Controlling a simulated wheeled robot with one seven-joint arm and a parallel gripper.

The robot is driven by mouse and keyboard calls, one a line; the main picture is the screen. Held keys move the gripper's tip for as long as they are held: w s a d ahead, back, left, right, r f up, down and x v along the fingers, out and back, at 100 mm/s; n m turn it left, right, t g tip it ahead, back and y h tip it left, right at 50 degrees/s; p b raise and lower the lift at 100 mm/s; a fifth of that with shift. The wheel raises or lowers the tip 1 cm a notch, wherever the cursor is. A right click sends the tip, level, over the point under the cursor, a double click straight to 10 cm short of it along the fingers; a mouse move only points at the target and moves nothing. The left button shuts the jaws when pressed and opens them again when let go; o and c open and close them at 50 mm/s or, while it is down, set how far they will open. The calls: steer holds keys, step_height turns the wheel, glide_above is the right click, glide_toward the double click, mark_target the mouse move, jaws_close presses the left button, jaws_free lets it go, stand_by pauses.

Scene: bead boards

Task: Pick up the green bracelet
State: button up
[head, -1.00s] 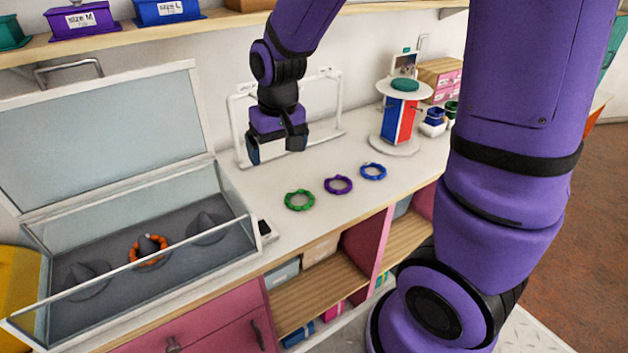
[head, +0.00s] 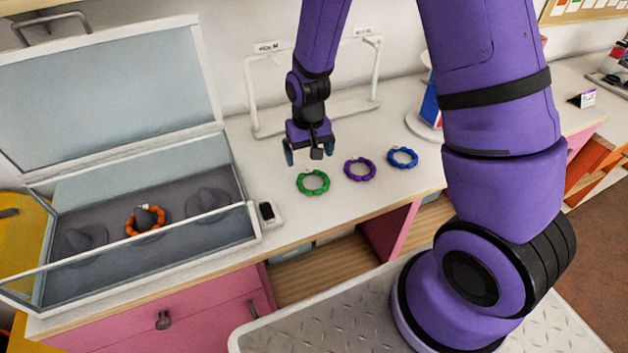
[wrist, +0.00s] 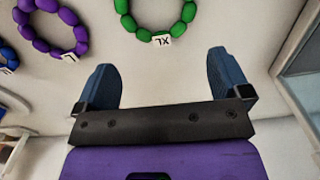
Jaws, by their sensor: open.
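The green bracelet (head: 313,182) lies flat on the white counter, at the left end of a row with a purple bracelet (head: 360,169) and a blue bracelet (head: 403,157). In the wrist view the green bracelet (wrist: 153,30) has a white tag reading XL and is cut off by the top edge. My gripper (head: 309,154) is open and empty, above the counter just behind the green bracelet. In the wrist view my gripper (wrist: 165,82) has its two blue fingers wide apart, pointing toward the green bracelet without touching it.
A glass display case (head: 130,260) with its lid up stands at the left, with an orange bracelet (head: 145,219) on a grey cone inside. A small black-screened device (head: 267,212) sits beside the case. A white rack frame (head: 253,100) stands behind my gripper. The counter around the bracelets is clear.

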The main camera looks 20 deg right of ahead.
mark_target(308, 169)
steer(key=shift+w+a+f, duration=0.1)
steer(key=shift+w+f, duration=0.1)
steer(key=shift+f, duration=1.2)
steer(key=shift+w+f, duration=0.15)
steer(key=shift+f, duration=1.25)
steer(key=shift+c, duration=0.3)
steer(key=c, duration=0.9)
